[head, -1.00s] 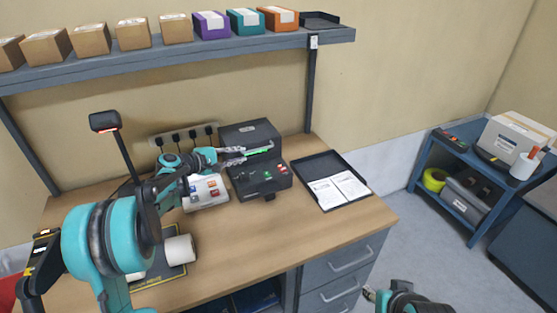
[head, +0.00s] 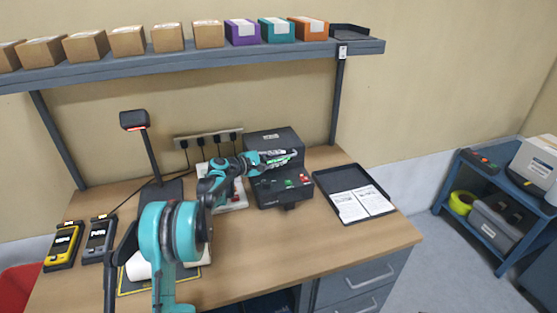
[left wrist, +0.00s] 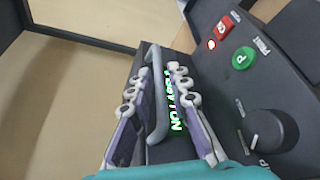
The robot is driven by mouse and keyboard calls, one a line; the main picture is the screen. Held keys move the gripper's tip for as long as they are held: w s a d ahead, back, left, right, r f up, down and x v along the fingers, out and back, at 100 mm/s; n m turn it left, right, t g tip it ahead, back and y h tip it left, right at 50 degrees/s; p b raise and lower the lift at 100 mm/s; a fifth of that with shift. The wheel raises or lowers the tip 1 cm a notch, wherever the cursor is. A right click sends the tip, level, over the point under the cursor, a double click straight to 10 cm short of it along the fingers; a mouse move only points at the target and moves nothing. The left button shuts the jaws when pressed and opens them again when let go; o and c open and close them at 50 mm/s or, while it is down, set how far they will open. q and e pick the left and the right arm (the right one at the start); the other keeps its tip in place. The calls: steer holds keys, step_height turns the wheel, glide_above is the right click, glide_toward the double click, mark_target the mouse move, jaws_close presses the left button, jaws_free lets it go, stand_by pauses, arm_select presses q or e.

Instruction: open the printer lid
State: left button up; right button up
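The black printer (head: 285,193) stands at the back of the bench, with buttons and a knob on its front panel. Its dark lid (head: 272,138) is at the rear; I cannot tell whether it is raised. My left gripper (head: 292,158) reaches across the printer from the left. In the left wrist view its two fingers (left wrist: 165,110) are apart, either side of a grey handle bar (left wrist: 157,110) and green lettering. I cannot tell whether they touch the bar. The green button (left wrist: 243,58) and knob (left wrist: 268,130) are to the right. My right gripper is out of view.
A black tray (head: 322,184) with paper sheets lies right of the printer. A white switch box is partly hidden under my left arm. A power strip (head: 208,138) is on the wall behind. Two handheld devices (head: 63,246) stand at left. A shelf (head: 120,70) with boxes hangs above.

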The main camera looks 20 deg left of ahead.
arm_select(q)
jaws_close()
steer(key=shift+r, duration=0.1)
